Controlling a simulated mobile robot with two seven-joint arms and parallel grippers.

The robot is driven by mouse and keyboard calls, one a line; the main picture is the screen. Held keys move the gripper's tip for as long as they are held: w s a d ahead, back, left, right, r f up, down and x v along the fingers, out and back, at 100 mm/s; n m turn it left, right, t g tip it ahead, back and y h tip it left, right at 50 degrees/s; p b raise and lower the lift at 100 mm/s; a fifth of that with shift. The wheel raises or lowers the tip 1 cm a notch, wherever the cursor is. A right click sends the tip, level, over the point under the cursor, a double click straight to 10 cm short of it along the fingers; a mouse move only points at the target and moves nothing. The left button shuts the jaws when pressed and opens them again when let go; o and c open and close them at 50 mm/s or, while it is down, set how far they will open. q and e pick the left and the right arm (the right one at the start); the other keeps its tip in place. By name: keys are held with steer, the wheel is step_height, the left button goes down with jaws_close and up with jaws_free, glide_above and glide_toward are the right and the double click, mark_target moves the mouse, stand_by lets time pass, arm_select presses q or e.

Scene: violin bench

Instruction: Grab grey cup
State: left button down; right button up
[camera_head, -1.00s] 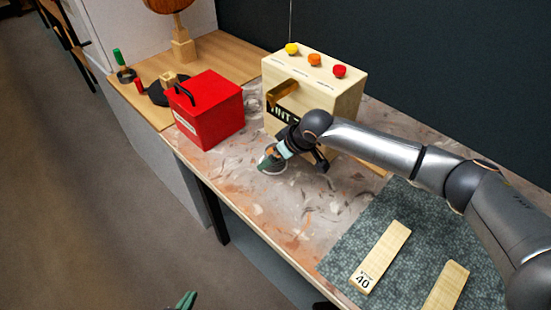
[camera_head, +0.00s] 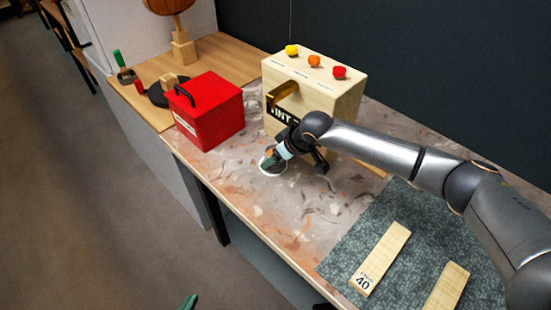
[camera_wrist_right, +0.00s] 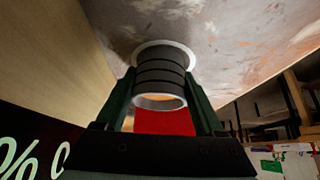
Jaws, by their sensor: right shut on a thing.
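The grey cup (camera_wrist_right: 160,76) is a dark banded cylinder with a pale rim and an orange inside in the right wrist view. It stands at a white saucer-like disc (camera_wrist_right: 178,50) on the worktop. My right gripper (camera_wrist_right: 160,84) is shut on the cup, with one green finger on each side of it. In the head view the right gripper (camera_head: 273,160) hides most of the cup, and the white disc (camera_head: 272,171) shows below it. Only a green tip of my left gripper (camera_head: 189,301) shows at the bottom edge, and its opening cannot be judged.
A red box (camera_head: 209,110) with a black handle stands left of the cup. A pale wooden machine (camera_head: 330,108) with coloured knobs stands close behind my right gripper. A grey-green mat (camera_head: 372,243) with wooden blocks lies at right. The worktop's front middle is clear.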

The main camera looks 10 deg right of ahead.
steer(key=shift+c, duration=0.8)
